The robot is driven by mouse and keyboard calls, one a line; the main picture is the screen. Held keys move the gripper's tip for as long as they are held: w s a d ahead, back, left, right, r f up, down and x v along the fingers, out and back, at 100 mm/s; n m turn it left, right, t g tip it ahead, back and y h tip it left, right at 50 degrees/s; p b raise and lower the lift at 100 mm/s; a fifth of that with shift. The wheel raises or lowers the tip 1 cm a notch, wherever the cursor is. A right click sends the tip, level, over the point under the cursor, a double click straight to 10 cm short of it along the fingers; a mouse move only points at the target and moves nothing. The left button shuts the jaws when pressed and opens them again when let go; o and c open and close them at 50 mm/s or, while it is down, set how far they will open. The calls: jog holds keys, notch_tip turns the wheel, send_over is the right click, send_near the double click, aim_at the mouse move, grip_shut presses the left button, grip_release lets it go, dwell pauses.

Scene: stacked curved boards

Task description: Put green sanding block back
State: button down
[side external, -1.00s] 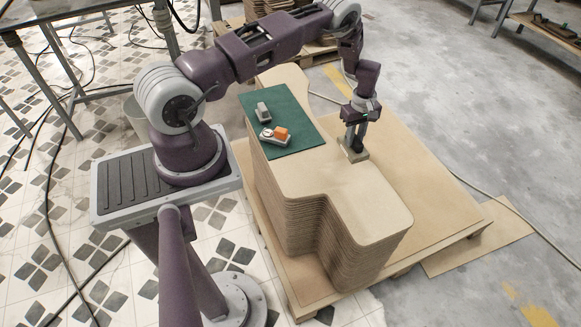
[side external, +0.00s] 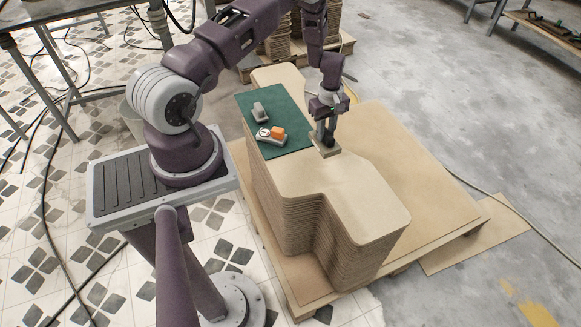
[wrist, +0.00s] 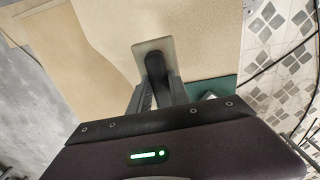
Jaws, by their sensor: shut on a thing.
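My gripper (side external: 325,136) is shut on a sanding block (side external: 327,151), which has a flat olive-beige base and a dark handle. The block is at or just above the top board, close to the right edge of the green mat (side external: 290,108); I cannot tell whether it touches. In the wrist view the block (wrist: 146,46) shows beyond my fingers (wrist: 160,94), its dark handle between them. A grey block (side external: 260,112) and a grey block with an orange top (side external: 274,134) lie on the mat.
The stack of curved boards (side external: 340,195) stands on a wider brown sheet and pallet (side external: 400,170). The near part of the top board is bare. The mat has free room at its far right side. More stacked boards (side external: 340,30) stand behind.

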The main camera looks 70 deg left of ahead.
jog(key=s+d+r, duration=0.2)
jog(key=s+r, duration=0.1)
jog(key=s, duration=1.1)
notch_tip(320, 180, down, 10)
jog(key=shift+a+r, duration=0.1)
jog(key=shift+r, duration=0.1)
jog(key=shift+f, duration=0.15)
jog(key=shift+f, duration=0.1)
jog(key=c, duration=1.2)
grip_release()
